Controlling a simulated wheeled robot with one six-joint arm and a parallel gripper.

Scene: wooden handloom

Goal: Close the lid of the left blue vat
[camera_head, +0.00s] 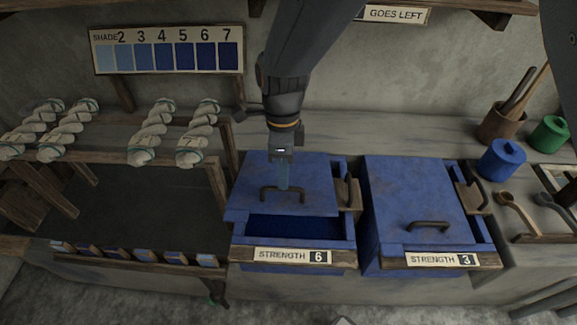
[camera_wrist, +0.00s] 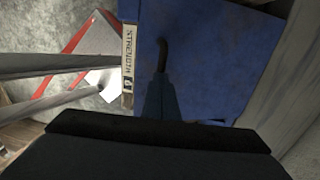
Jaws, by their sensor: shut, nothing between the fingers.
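The left blue vat (camera_head: 240,250), marked "STRENGTH 6", has its blue lid (camera_head: 250,175) set back. A gap along the front shows dark blue liquid (camera_head: 295,228). A dark bar handle (camera_head: 270,196) sits near the lid's front edge. It also shows in the wrist view (camera_wrist: 163,55) against the blue lid (camera_wrist: 205,55). My gripper (camera_head: 284,184) is shut and empty, pointing down over the lid, with its tips at or just behind the handle. In the wrist view the tips (camera_wrist: 160,88) are close to the handle; I cannot tell if they touch.
The right blue vat (camera_head: 370,245), marked "STRENGTH 3", has its lid (camera_head: 405,195) over it. Yarn skeins (camera_head: 155,130) hang on a rack at left.

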